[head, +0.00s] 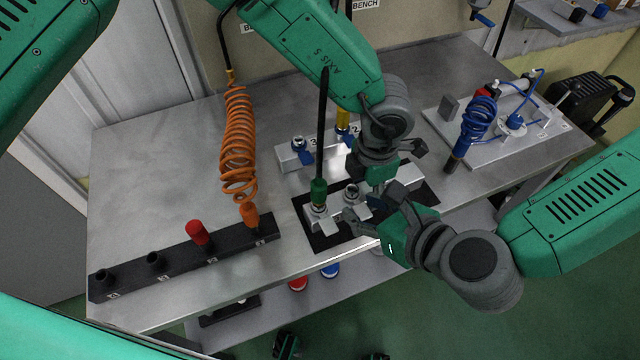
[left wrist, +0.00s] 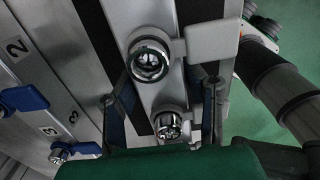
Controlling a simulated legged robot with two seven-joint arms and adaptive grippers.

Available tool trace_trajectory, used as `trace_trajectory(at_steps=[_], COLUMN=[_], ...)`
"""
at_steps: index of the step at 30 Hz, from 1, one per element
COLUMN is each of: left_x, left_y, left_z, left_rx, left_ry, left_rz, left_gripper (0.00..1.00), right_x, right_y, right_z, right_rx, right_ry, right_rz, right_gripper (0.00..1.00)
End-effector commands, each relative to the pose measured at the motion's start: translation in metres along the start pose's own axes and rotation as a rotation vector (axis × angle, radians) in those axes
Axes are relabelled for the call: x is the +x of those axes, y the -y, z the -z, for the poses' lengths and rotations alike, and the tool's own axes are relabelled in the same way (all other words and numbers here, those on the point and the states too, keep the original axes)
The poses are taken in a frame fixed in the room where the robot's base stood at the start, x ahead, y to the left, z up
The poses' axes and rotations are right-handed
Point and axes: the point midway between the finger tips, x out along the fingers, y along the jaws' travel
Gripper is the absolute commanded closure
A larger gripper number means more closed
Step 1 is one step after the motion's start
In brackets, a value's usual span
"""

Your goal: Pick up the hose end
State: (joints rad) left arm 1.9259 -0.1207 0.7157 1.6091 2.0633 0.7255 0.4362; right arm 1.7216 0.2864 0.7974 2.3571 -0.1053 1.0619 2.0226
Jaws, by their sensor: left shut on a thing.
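A black hose (head: 322,120) hangs down to a green hose end (head: 319,190) at the left of the front metal valve block (head: 335,212). An orange coiled hose (head: 238,140) has its orange end (head: 251,215) in the black rack. A yellow hose end (head: 343,120) is at the rear block, partly hidden. My left gripper (head: 378,185) points down at the front block, shut on it; the left wrist view shows its fingers (left wrist: 168,100) either side of the block, with a chrome coupling (left wrist: 170,125) between. My right gripper (head: 362,212) is open at the block's front side.
The black rack (head: 180,260) at front left holds a red plug (head: 197,232). The rear block (head: 292,155) has blue levers. The table's left part (head: 150,170) is clear.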

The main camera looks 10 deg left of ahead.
Motion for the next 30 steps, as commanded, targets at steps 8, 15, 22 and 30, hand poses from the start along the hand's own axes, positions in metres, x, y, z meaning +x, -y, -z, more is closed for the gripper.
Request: trace_trajectory(at_steps=[8, 15, 22, 30], left_x=[-0.001, -0.001, -0.001, -0.001], left_y=[0.000, 0.000, 0.000, 0.000], left_z=[-0.001, -0.001, -0.001, -0.001], left_rx=[0.000, 0.000, 0.000, 0.001], left_ry=[0.003, 0.002, 0.002, 0.003], left_rz=[0.000, 0.000, 0.000, 0.001], left_gripper=[1.00, 1.00, 1.00, 1.00], right_x=[-0.012, -0.034, -0.041, -0.004], right_y=[0.004, -0.005, -0.012, -0.024], right_z=[0.006, 0.010, 0.010, -0.013], right_rx=[0.013, -0.054, -0.083, -0.087], right_ry=[0.284, 0.479, 0.551, 0.556], right_rz=[-0.082, -0.159, -0.193, -0.198], right_gripper=[0.67, 0.67, 0.67, 0.67])
